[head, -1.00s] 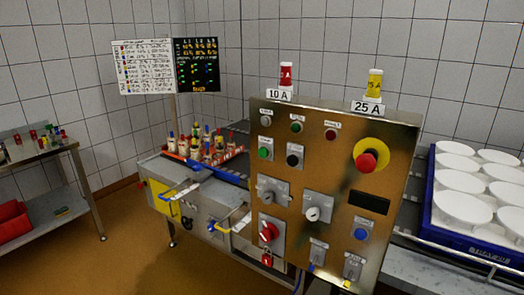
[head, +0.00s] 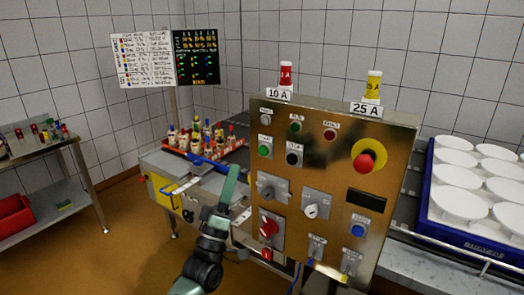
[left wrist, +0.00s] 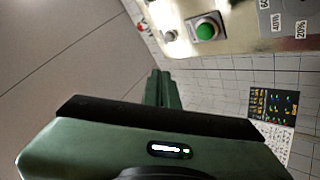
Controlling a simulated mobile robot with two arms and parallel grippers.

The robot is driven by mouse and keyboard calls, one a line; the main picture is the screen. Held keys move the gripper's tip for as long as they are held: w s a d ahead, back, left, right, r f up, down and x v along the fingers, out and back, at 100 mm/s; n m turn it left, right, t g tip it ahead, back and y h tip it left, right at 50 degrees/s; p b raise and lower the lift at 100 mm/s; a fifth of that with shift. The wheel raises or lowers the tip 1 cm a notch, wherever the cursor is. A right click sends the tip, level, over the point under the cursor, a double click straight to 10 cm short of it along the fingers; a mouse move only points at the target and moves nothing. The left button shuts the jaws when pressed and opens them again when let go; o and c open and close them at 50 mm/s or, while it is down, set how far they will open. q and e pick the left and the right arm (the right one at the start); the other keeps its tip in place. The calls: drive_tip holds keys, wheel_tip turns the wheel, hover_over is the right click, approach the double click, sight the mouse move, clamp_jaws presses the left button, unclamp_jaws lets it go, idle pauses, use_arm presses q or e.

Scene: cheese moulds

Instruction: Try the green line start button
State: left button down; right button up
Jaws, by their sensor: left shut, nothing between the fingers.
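The control panel (head: 335,175) is a steel box facing me. A green push button (head: 264,152) sits at its upper left, left of a black button (head: 294,155). The green button also shows in the left wrist view (left wrist: 206,31), on a grey plate. My left gripper (head: 233,170) is shut and empty, raised just left of the panel's left edge and a little below the button's height in the picture. In the left wrist view, the closed fingers (left wrist: 162,88) point up, below and left of the button, with a visible gap. My right gripper is not in view.
The panel also bears a red mushroom button on yellow (head: 365,162), a red rotary switch (head: 268,226), knobs and a blue button (head: 358,230). A blue crate (head: 424,208) with white moulds is at the right.

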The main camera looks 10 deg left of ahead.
sight(264, 150)
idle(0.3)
use_arm(q)
drive_tip(key=w+d+b, duration=0.3)
drive_tip(key=w+b, duration=0.2)
drive_tip(key=w, duration=0.3)
drive_tip(key=shift+w, duration=0.2)
idle(0.4)
drive_tip(key=shift+b, duration=0.3)
idle(1.2)
drive_tip(key=shift+w+d+b, duration=0.15)
drive_tip(key=shift+w+b, duration=0.2)
drive_tip(key=shift+w, duration=0.05)
